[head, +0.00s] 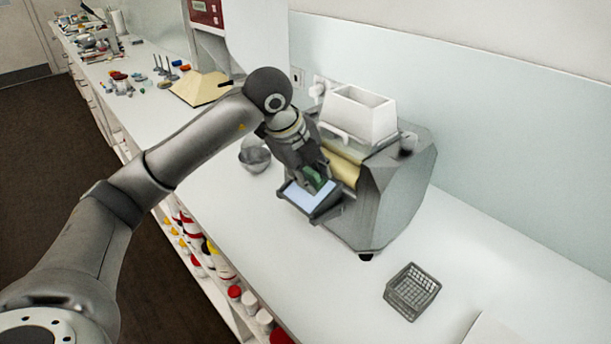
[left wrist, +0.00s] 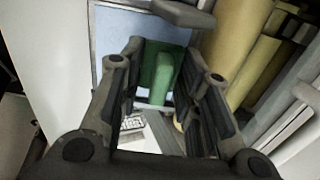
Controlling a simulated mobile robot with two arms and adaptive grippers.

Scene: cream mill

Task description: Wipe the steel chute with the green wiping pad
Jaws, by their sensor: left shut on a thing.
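The green wiping pad (head: 320,174) is between the fingers of my left gripper (head: 313,180), which is shut on it. In the left wrist view the pad (left wrist: 162,74) shows between the two fingertips of the gripper (left wrist: 164,62). The steel chute (head: 306,198) is a shallow tray with a pale bluish surface at the front of the grey mill (head: 390,200). The pad is at the chute, over its upper part near the rollers. Whether it touches the surface I cannot tell. The chute (left wrist: 122,40) also lies behind the fingers in the left wrist view. My right gripper is not in view.
Cream rollers (head: 345,168) and a white hopper (head: 357,114) are close to the gripper. A steel bowl (head: 254,158) stands left of the mill, and a grey wire basket (head: 412,290) stands to its front right. The white counter (head: 300,260) in front is clear.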

